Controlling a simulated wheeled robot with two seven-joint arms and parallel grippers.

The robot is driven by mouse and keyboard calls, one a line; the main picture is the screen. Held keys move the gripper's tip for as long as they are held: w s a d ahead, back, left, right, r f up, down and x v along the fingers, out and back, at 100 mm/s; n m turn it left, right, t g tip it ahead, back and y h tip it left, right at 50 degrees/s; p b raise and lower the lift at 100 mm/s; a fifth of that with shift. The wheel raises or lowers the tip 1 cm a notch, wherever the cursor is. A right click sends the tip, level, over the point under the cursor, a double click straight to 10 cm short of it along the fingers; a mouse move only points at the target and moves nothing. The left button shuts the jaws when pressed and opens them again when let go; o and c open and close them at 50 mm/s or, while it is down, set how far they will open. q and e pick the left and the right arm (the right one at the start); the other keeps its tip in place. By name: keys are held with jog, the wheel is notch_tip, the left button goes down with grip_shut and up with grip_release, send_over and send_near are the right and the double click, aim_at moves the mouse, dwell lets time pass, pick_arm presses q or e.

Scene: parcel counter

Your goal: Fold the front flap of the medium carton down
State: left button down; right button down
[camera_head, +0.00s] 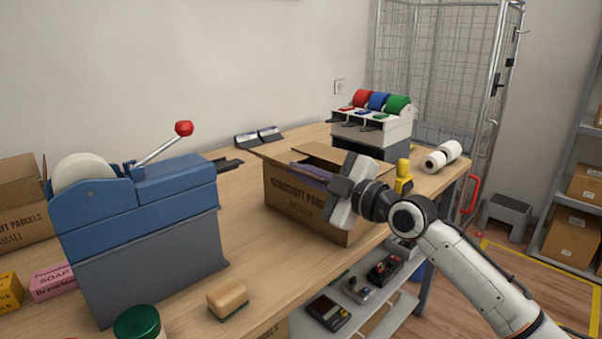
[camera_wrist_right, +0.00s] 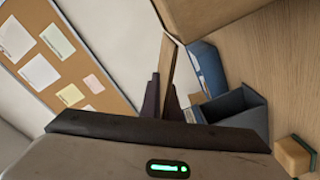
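The medium carton (camera_head: 295,202) stands upright on the counter with its top open and a flap (camera_head: 272,152) folded outward at the left. My left gripper is out of view.
A blue tape dispenser (camera_head: 150,205) with a red-knobbed lever stands left of the carton. A coloured tape-roll stand (camera_head: 372,125) is behind it, and a yellow item (camera_head: 403,175) is at the right. Shelves are below.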

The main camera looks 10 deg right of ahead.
jog(key=m, duration=0.2)
jog(key=w+d+r+m, duration=0.1)
jog(key=shift+d+r+m, duration=0.15)
jog(key=shift+r+m, duration=0.05)
jog(key=shift+m, duration=0.2)
jog(key=shift+w+d+r+m+b, duration=0.2)
jog(key=shift+w+d+m+b, duration=0.1)
jog(key=shift+m, duration=0.45)
jog(key=shift+w+d+r+m+b, duration=0.15)
jog(key=shift+d+r+m, duration=0.1)
jog(key=shift+m, duration=0.5)
jog(key=c, duration=2)
grip_release()
jog(key=b+v, duration=0.1)
jog(key=v, duration=0.9)
jog(key=shift+s+d, duration=0.1)
jog(key=shift+d, duration=0.1)
